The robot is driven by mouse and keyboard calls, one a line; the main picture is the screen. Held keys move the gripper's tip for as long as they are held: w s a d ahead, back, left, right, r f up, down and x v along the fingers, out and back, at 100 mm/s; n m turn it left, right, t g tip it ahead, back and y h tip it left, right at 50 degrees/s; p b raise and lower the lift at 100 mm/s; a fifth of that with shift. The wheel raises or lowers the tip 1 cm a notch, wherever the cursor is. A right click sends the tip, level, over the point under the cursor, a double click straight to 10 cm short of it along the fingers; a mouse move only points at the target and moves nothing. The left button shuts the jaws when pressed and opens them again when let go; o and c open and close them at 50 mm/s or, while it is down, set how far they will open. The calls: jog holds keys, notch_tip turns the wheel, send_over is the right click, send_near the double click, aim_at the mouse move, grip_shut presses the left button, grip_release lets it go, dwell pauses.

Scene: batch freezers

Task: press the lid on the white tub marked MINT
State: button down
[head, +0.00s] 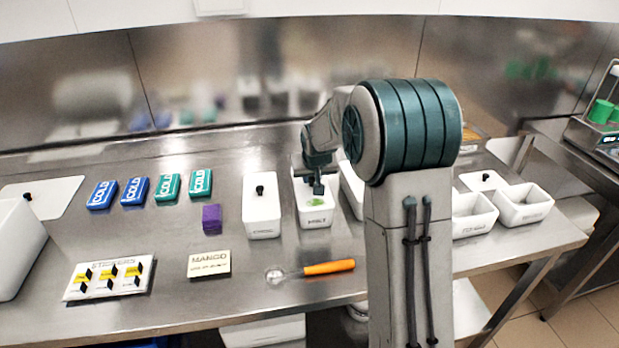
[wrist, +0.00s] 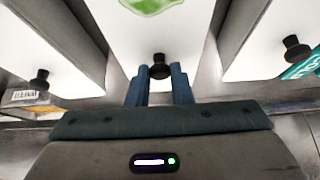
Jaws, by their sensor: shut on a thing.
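The white tub (head: 316,220) stands in the middle of the steel counter, its front label small and blurred, perhaps reading MINT. A white lid (wrist: 130,32) with a green patch lies over it. The lid's black knob (wrist: 158,66) shows in the wrist view between my blue fingertips. My gripper (head: 317,188) is shut on this knob, from above, near the tub's far end; it also shows in the wrist view (wrist: 158,75). I cannot tell whether the lid is pressed fully down.
A lidded white tub (head: 262,215) stands close on the left, another (head: 352,190) on the right, partly behind my arm. In front lie an orange-handled scoop (head: 328,267), a MANGO card (head: 209,264) and a sticker card (head: 108,279). Open tubs (head: 523,212) stand at the right.

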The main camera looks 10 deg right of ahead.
dwell(0.3)
jog(key=c, duration=0.7)
grip_release()
jog(key=shift+r+p, duration=2.05)
jog(key=shift+r, duration=1.45)
grip_shut()
